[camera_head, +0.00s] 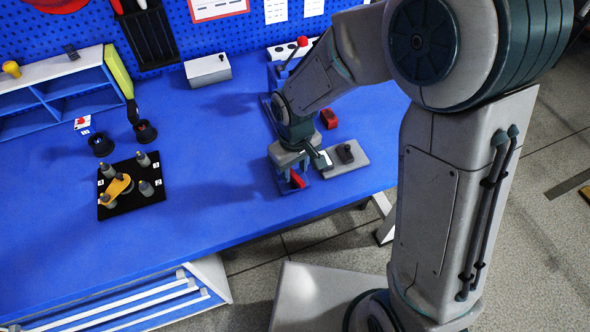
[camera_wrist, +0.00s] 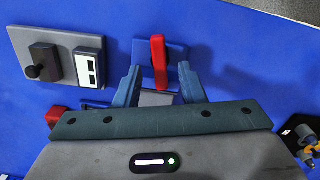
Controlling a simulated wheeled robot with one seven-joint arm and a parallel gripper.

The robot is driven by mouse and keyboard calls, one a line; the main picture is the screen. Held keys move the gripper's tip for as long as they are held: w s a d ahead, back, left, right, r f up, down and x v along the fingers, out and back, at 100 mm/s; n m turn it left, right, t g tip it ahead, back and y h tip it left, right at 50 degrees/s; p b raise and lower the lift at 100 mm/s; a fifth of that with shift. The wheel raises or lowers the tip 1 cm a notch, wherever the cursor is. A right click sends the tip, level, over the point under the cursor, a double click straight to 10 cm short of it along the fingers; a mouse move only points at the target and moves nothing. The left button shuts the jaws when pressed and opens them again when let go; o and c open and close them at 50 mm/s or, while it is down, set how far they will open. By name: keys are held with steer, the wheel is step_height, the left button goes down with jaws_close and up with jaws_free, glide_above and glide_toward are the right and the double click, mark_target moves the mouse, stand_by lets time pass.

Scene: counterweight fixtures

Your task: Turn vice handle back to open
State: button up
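The vice handle is a red bar (camera_wrist: 158,62) on a small blue base (camera_wrist: 176,52) in the wrist view. In the head view the red handle (camera_head: 298,180) shows low beside my gripper, near the front edge of the blue bench, with the rest of the vice mostly hidden by my arm. My gripper (camera_wrist: 158,82) is open, its two fingers spread to either side of the near end of the handle in the picture. A gap shows on both sides and no contact is visible. In the head view my gripper (camera_head: 300,162) points down over the vice.
A grey plate with a black knob (camera_head: 345,154) lies right of my gripper. A red block (camera_head: 328,119) sits behind it. A red-knobbed lever (camera_head: 296,52) stands farther back. A black tray with pegs (camera_head: 112,207) lies left; the bench between is clear.

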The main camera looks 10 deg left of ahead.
steer(key=shift+f, duration=0.8)
jaws_close()
